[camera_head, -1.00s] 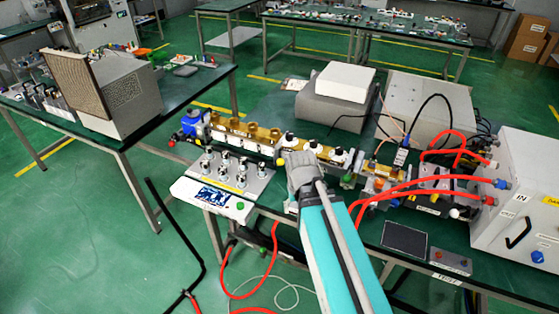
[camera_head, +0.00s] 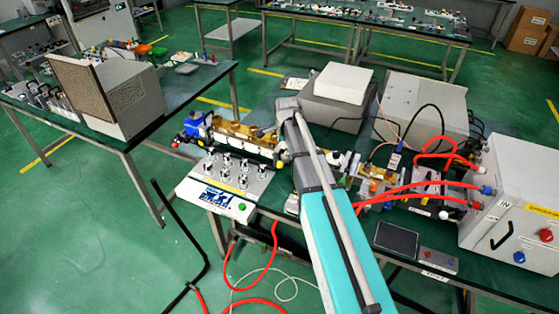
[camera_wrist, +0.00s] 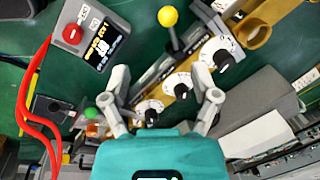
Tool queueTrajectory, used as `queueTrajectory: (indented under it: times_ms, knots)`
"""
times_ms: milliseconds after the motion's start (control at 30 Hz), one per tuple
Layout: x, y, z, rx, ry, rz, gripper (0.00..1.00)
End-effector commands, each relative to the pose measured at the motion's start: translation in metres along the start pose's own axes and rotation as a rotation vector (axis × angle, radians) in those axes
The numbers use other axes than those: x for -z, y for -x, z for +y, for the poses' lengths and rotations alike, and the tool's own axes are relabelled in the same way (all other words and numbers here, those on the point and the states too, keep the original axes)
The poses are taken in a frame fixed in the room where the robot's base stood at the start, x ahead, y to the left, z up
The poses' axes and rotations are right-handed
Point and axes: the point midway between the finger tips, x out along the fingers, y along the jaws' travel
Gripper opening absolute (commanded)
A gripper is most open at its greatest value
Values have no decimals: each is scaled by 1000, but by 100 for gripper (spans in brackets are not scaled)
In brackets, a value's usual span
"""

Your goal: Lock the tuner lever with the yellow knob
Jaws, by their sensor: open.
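The yellow knob (camera_wrist: 168,16) is a round ball on top of a dark lever (camera_wrist: 173,38), at the top of the wrist view. The lever rises from the tuner assembly (camera_wrist: 160,72). My gripper (camera_wrist: 162,82) is open and empty, its fingers spread on either side of the assembly's white dials in the picture. The knob lies beyond the fingertips, not between them. In the head view my gripper (camera_head: 270,128) is over the brass and white tuner assembly (camera_head: 232,131). I cannot make out the yellow knob there; the arm covers part of the assembly.
White dials with black knobs (camera_wrist: 180,85) lie below the gripper. A grey control box with a red knob (camera_wrist: 72,34) and red hoses (camera_wrist: 28,105) are at left. In the head view a panel with several switches (camera_head: 226,180) stands before the assembly, and grey boxes (camera_head: 338,95) behind.

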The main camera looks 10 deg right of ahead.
Motion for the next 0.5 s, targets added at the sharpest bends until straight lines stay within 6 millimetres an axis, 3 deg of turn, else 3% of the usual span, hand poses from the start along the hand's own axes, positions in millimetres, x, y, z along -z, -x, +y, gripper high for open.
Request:
queueTrajectory:
  times_ms: [133, 500]
  knots:
    - [2, 2, -12, 9, -64, 0, 78]
    - [2, 2, -13, 10, -74, 0, 78]
